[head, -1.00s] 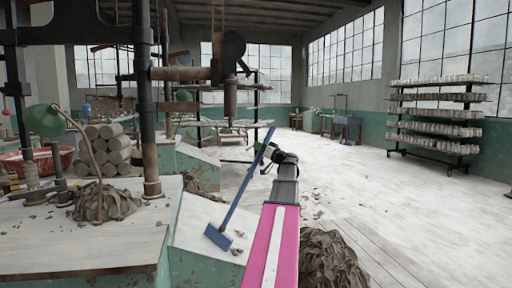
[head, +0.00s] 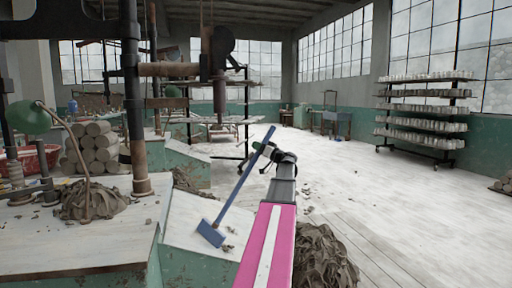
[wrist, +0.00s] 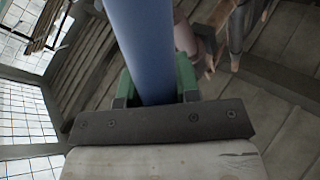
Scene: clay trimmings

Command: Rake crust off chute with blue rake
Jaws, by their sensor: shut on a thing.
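The blue rake (head: 233,188) is in my gripper (head: 264,151), held by its long handle and tilted. Its flat blue head is low on the left, over the pale sloping chute (head: 184,226); I cannot tell whether it touches. Small dark crust bits (head: 228,247) lie on the chute just right of the head. In the wrist view, the green fingers (wrist: 155,88) are shut around the thick blue handle (wrist: 142,45). The rake's head is out of that view.
A brown clay heap (head: 322,258) lies on the floor right of the chute, close to my arm. A worktable (head: 75,250) with a clay pile and a press stands at left. A shelf rack (head: 425,118) stands far right. The pale floor between is mostly open.

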